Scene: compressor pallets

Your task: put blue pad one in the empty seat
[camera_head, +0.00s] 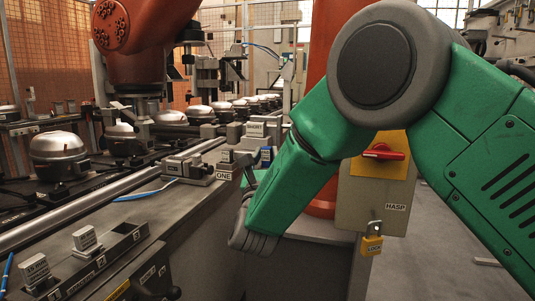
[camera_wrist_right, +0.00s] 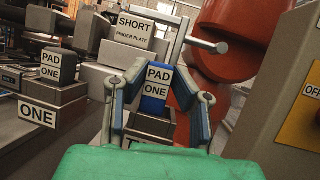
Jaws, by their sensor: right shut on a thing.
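The blue pad (camera_wrist_right: 153,105), with a white label reading PAD ONE, is between the fingers of my right gripper (camera_wrist_right: 158,84) in the right wrist view. The gripper is shut on it. In the head view a small blue part of the pad (camera_head: 266,154) shows beside my right gripper (camera_head: 260,161), partly hidden by my green arm. A dark block (camera_wrist_right: 152,125) with a partly covered label is just below the pad; I cannot tell whether they touch. A grey pad (camera_wrist_right: 50,68), also labelled PAD ONE, sits on a stand marked ONE (camera_wrist_right: 38,114). My left gripper is not in view.
A block labelled SHORT FINGER PLATE (camera_wrist_right: 147,32) stands behind the blue pad. A grey box with a red switch (camera_head: 384,153) and yellow padlock (camera_head: 372,243) is at the right. Silver compressors (camera_head: 58,150) line the left, under an orange arm (camera_head: 140,50).

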